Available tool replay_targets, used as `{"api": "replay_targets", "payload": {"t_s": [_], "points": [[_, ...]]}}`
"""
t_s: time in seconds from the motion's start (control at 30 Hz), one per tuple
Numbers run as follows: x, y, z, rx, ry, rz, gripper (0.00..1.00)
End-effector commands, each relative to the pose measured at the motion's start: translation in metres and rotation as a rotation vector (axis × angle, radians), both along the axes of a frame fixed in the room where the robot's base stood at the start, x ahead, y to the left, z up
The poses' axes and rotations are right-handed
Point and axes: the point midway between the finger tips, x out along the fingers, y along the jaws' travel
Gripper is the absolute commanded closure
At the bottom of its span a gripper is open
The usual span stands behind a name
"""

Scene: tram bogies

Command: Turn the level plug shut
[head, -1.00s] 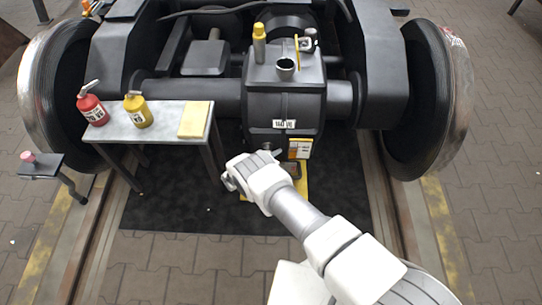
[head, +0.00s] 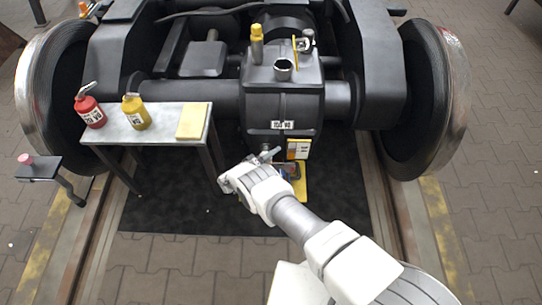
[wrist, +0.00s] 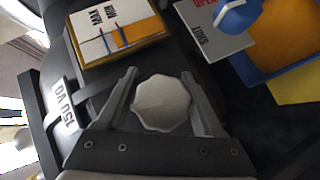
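The level plug (wrist: 162,103) is a pale, many-sided metal head on the dark housing, in the middle of the wrist view. My gripper (wrist: 160,74) has one finger on each side of it. The fingers are apart and I see no clear grip; whether either touches the plug I cannot tell. In the head view my gripper (head: 248,168) is low in front of the dark gearbox (head: 284,103), and the plug is not clear there. A card with MAX and MIN marks (wrist: 115,30) is fixed above the plug in the wrist view.
An OPEN/SHUT plate (wrist: 215,28) with a blue handle (wrist: 238,16) and a blue-edged tray (wrist: 270,68) lie close at right. A small table (head: 160,115) with red (head: 90,110) and yellow (head: 136,112) cans stands left. Large wheels flank the gearbox.

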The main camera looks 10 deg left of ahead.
Motion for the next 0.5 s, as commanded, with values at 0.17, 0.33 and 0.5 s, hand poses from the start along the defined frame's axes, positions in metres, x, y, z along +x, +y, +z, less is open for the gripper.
{"api": "replay_targets", "payload": {"t_s": [0.17, 0.33, 0.5], "points": [[-0.0012, -0.0008, -0.0011, -0.001, 0.003, -0.002, 0.12], [-0.0018, -0.0009, -0.0014, -0.001, 0.003, -0.003, 0.12], [-0.0097, 0.0038, 0.0033, 0.000, 0.005, -0.002, 0.12]]}}
